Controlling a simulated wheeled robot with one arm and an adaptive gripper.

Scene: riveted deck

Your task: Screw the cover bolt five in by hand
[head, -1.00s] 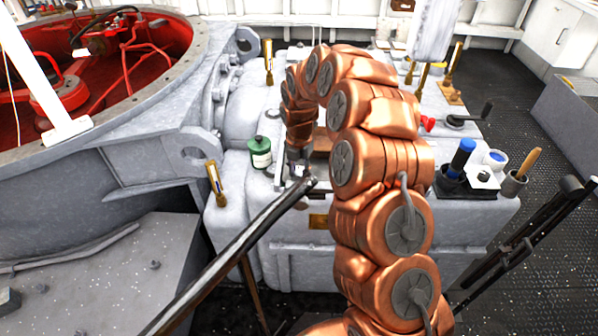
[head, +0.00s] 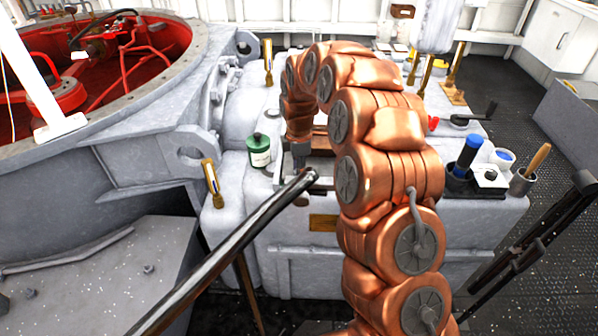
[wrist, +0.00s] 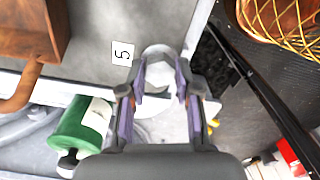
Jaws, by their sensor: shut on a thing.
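The cover bolt five shows in the wrist view as a pale metal head (wrist: 158,54) beside a white label marked 5 (wrist: 122,53). My gripper (wrist: 160,76) has its two purple-padded fingers on either side of this head and is shut on it. The bolt's thread and how deep it sits are hidden. In the head view my gripper (head: 300,158) points down at the front of the grey housing (head: 280,205), and the bolt cannot be made out there.
A green bottle (wrist: 82,125) stands close left of my gripper, also in the head view (head: 259,150). A dark rod (head: 235,248) rises from lower left to near my gripper. A tool caddy (head: 470,185) stands right.

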